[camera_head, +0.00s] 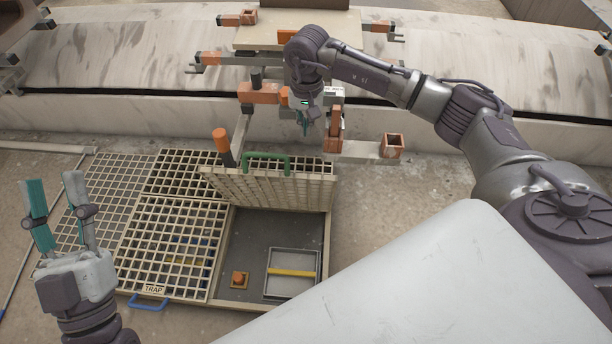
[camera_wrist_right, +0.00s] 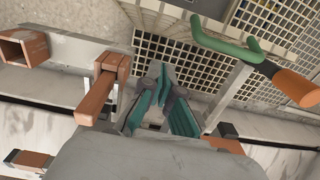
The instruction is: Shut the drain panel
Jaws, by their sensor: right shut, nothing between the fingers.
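The drain panel (camera_head: 315,192), a beige grid with a green handle (camera_head: 266,158), stands tilted up in the head view, above an open dark pit (camera_head: 270,237). In the right wrist view, the green handle (camera_wrist_right: 225,46) lies at the upper right, apart from my fingers. My right gripper (camera_head: 305,125) is shut and empty, beyond the raised panel and a little right of its handle; it also shows in the right wrist view (camera_wrist_right: 161,85). My left gripper (camera_head: 54,182) is open and empty at the far left, away from the panel.
An orange-topped post (camera_head: 222,143) stands close to the panel's left. Beside the pit lies a flat grating marked TRAP (camera_head: 170,240) with a blue handle (camera_head: 149,303). The pit holds a tray (camera_head: 292,285) and a small orange piece (camera_head: 239,279). An orange lever (camera_head: 335,125) stands near my right gripper.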

